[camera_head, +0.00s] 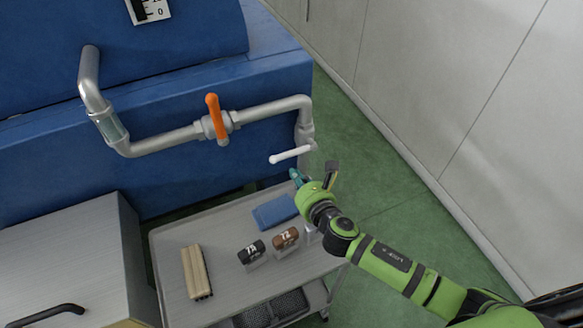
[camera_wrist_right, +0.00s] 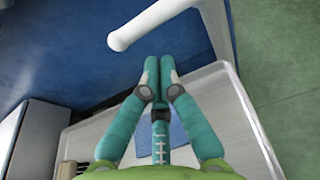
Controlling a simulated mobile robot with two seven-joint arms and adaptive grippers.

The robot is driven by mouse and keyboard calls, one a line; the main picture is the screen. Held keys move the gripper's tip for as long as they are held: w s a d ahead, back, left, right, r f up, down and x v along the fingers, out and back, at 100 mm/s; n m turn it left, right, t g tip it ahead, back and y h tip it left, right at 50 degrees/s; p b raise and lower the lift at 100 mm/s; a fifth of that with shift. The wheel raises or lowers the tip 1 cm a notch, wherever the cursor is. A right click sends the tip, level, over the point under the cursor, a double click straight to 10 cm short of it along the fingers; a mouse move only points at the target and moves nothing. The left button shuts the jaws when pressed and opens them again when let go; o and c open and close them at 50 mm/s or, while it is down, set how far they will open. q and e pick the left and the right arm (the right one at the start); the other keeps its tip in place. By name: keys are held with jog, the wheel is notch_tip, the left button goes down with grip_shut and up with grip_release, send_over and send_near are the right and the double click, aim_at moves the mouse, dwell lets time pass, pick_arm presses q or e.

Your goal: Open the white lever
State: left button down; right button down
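The white lever (camera_head: 292,154) sits low on the right end of the grey pipe, its handle pointing left and slightly down in the head view. In the right wrist view the lever (camera_wrist_right: 150,22) shows large at the top, just beyond the fingertips. My right gripper (camera_head: 297,177) is just below the lever, with a small gap between them. In the wrist view its teal fingertips (camera_wrist_right: 158,75) are together with nothing between them. My left gripper is not in view.
An orange lever (camera_head: 216,119) stands on the same pipe (camera_head: 162,144), in front of the blue machine (camera_head: 170,90). Below is a grey cart (camera_head: 222,231) with a blue cloth (camera_head: 275,211), wooden blocks (camera_head: 196,272) and small jars. Green floor is free at right.

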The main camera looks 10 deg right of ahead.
aim_at(294, 153)
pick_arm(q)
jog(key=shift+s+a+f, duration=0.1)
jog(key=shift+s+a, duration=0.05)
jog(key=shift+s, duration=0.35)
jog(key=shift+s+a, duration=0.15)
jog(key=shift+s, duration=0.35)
pick_arm(e)
jog(key=shift+x, duration=1.75)
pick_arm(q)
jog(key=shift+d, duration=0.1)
pick_arm(e)
jog(key=shift+w+a+r, duration=0.1)
jog(key=shift+w, duration=0.05)
